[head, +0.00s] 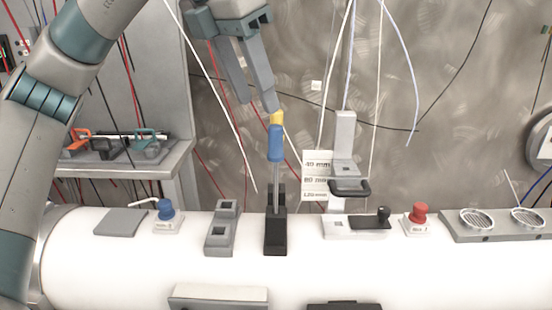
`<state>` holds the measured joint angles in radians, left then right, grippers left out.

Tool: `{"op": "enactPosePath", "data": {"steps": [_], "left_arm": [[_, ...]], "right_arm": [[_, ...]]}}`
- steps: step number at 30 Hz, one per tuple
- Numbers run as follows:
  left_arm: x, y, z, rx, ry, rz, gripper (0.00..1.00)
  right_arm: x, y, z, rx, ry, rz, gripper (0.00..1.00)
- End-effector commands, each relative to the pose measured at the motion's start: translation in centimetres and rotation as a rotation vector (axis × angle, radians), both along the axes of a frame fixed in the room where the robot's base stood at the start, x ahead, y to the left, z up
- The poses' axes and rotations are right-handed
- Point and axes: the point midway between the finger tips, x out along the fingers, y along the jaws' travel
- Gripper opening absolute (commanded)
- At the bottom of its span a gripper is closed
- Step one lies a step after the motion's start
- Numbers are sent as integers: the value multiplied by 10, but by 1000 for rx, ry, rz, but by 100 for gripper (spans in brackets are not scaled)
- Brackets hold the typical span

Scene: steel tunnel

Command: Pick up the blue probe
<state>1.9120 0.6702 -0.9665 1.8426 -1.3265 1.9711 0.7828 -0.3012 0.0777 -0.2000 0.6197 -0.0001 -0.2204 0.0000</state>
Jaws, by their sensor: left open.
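The blue probe (275,143) stands upright in a black holder (276,236) on the white cylinder. It has a blue grip, a yellow top and a thin metal shaft. My left gripper (257,108) points downward from above, with its fingertips close to the yellow top, slightly behind or to the left. I cannot tell whether they touch it. The gripper is open and holds nothing. My right gripper does not show.
On the white cylinder (80,262) stand a blue button box (167,222), a grey two-socket block (222,227), a grey stand (345,150), a red button box (418,219) and a plate with round grilles (500,235). Thin cables hang behind. A side shelf (173,162) holds tools.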

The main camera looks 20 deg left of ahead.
Motion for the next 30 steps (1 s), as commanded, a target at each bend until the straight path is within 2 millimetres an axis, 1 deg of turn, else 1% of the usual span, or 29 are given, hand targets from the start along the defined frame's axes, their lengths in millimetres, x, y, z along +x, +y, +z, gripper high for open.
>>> {"op": "enactPosePath", "data": {"steps": [1, 12, 16, 21, 30], "left_arm": [[3, -1, -6, 3, 4, -1, 42], [24, -14, -66, 2, 3, -1, 42], [30, -17, -82, 2, 3, 0, 42], [33, -18, -90, 0, 0, 0, 42], [33, -19, -91, 0, 0, 0, 42]], "right_arm": [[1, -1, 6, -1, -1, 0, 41], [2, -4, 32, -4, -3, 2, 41], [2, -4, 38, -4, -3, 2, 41], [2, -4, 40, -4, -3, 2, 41], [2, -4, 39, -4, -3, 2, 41]]}}
